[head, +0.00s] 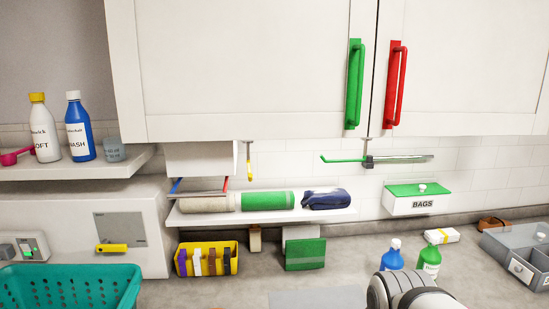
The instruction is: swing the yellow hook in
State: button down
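A thin yellow hook (249,166) hangs on a short stem under the wall cabinet, left of the middle. It looks foreshortened, pointing roughly toward me, so its exact swing angle is hard to tell. A green hook (340,160) farther right, under the same cabinet, sticks out to the left. A blue hook (176,185) and a red hook (226,183) show at the white box to the left. A rounded white and grey part of my arm is at the bottom right, well below the yellow hook. My gripper is not in view.
A shelf (340,214) with rolls and a dark blue pouch (327,199) lies below the yellow hook. The cabinet has a green handle (354,85) and a red handle (396,85). A yellow bin (225,267), bottles and a teal basket (70,288) stand lower down.

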aim_at(249, 169)
jog(key=z, duration=0.6)
jog(key=k, duration=1.6)
jog(key=u, duration=0.7)
jog(key=i, duration=1.65)
jog(key=u, duration=0.1)
